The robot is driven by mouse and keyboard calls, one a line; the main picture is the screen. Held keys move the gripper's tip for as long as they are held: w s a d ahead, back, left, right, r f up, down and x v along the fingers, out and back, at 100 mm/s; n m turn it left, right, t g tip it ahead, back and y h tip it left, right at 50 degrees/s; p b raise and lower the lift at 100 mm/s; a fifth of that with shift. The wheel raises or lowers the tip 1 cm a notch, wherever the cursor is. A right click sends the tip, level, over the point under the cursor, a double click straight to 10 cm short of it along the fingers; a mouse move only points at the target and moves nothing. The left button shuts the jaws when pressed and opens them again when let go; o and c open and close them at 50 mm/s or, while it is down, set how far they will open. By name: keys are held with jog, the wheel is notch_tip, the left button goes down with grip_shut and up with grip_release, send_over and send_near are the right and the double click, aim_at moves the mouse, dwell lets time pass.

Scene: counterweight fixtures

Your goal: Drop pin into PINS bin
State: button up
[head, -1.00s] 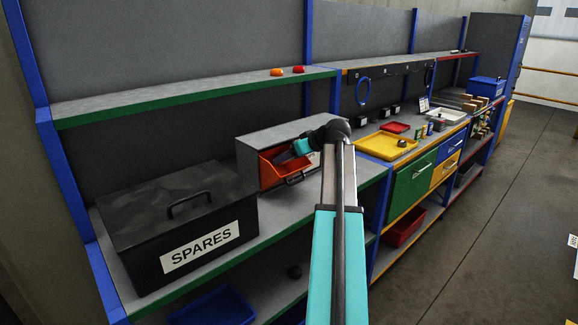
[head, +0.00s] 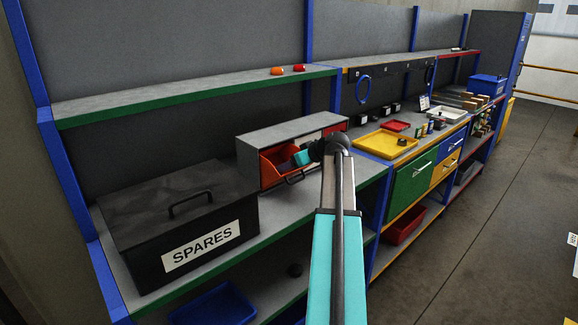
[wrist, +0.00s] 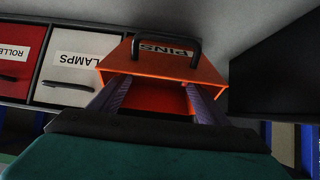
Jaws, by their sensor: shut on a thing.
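The orange PINS bin (head: 268,174) stands pulled out at the left end of a grey drawer cabinet, its top open. In the wrist view its labelled front (wrist: 160,66) and dark handle show beyond my fingers. My gripper (head: 288,163) is at the bin's opening. In the wrist view both fingers of my gripper (wrist: 160,92) reach into the bin, set apart, with their tips hidden behind the bin's front. The pin is not visible; anything between the fingertips is hidden by the bin.
White CLAMPS (wrist: 78,65) and red ROLLE... (wrist: 20,55) drawers adjoin the bin. A black SPARES box (head: 180,225) stands left on the same shelf. A green-edged shelf (head: 190,96) runs above. A yellow tray (head: 384,144) lies to the right.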

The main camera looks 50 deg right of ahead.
jog(key=shift+f+b, duration=0.6)
jog(key=o, duration=1)
jog(key=shift+r, duration=0.2)
jog(key=shift+r+p, duration=0.45)
jog(key=shift+p, duration=0.15)
jog(key=b+v, duration=0.2)
jog(key=v, duration=1)
